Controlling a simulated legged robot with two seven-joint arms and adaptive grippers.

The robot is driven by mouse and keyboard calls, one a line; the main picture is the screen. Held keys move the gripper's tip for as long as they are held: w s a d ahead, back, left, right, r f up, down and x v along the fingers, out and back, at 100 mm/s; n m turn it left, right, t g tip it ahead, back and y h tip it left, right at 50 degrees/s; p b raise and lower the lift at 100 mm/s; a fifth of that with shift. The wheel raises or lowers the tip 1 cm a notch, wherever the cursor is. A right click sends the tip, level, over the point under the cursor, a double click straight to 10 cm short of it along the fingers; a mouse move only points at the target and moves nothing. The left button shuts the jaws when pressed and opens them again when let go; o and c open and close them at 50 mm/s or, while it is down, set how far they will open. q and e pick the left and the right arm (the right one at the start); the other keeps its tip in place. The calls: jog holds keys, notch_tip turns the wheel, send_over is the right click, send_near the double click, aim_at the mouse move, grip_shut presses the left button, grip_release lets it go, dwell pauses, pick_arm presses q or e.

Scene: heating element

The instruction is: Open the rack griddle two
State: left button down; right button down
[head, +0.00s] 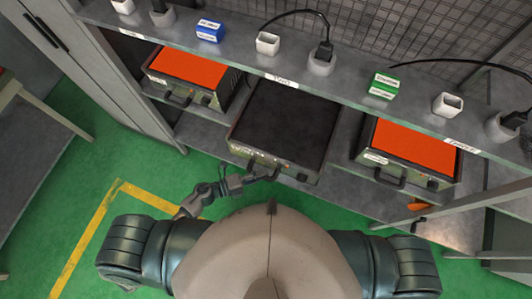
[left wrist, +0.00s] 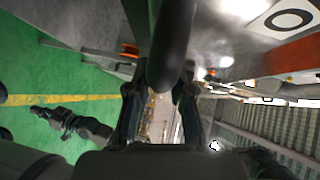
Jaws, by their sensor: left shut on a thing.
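Three griddles stand on a shelf of the rack; the middle one (head: 290,120) has a dark top and sits under the middle shelf label. Its front reaches out beyond the shelf edge. My left gripper (head: 262,178) is at its front handle, near the front panel's middle. In the left wrist view the dark handle bar (left wrist: 175,40) runs between the two fingers of my left gripper (left wrist: 160,90), which is shut on it. My right gripper is outside the head view; a dark jointed arm part (left wrist: 75,125) in the left wrist view seems to be my right arm, its fingers unclear.
Griddles with orange tops stand at left (head: 188,65) and right (head: 412,142). The upper shelf (head: 225,60) holds white sockets, a blue box (head: 210,30), a green box (head: 384,85) and black cables. Green floor (head: 50,215) with a yellow line lies open at lower left.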

pick_arm(q)
jog(key=shift+s+a+f, duration=0.1)
jog(key=shift+s+a, duration=0.15)
jog(key=shift+s, duration=0.55)
jog(key=shift+s+a+f, duration=0.1)
jog(key=shift+s+a, duration=0.15)
jog(key=shift+s, duration=0.5)
jog(key=c, duration=1)
grip_release()
jog(key=shift+w, duration=0.1)
jog(key=shift+r, duration=0.1)
jog(key=v, duration=1.2)
